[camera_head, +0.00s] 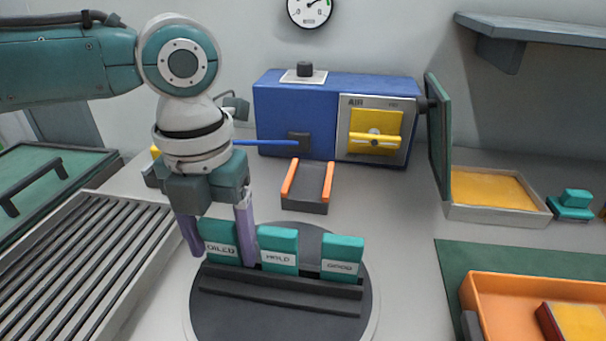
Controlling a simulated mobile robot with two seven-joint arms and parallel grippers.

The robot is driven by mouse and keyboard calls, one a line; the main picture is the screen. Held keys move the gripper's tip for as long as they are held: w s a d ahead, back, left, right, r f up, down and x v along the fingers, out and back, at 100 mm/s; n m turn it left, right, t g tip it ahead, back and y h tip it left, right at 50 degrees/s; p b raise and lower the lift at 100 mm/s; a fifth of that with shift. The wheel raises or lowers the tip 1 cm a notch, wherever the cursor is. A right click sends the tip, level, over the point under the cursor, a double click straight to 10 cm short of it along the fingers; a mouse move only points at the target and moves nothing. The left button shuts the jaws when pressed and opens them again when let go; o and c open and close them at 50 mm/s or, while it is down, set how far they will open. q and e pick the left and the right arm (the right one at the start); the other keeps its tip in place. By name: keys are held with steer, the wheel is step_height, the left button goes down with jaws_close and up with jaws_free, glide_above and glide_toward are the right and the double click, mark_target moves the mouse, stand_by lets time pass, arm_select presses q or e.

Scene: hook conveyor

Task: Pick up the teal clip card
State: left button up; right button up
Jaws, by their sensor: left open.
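Three teal cards stand upright side by side in a dark slotted rack (310,300) on a round dark turntable (270,325). The left card (222,232) has a white label that seems to read "OILED", partly covered. The middle card (279,242) reads "HOLD" and the right card (342,250) reads "GOOD". My left gripper (222,259) points down at the left card, with one purple finger on each side of it. Its fingers are apart. The right finger stands in the gap between the left and middle cards; whether either finger touches a card cannot be told.
A blue air box (295,110) with a yellow handle stands behind, with an orange-edged cradle (307,185) before it. A roller conveyor (85,265) lies left. At right are a yellow-lined tray (490,211), a small teal piece (572,204) and an orange bin (535,284).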

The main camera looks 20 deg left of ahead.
arm_select(q)
steer(key=shift+c, duration=0.2)
steer(key=c, duration=1)
steer(key=shift+c, duration=0.2)
step_height(320, 180, up, 25)
steer(key=p, duration=0.8)
steer(key=shift+d, duration=0.1)
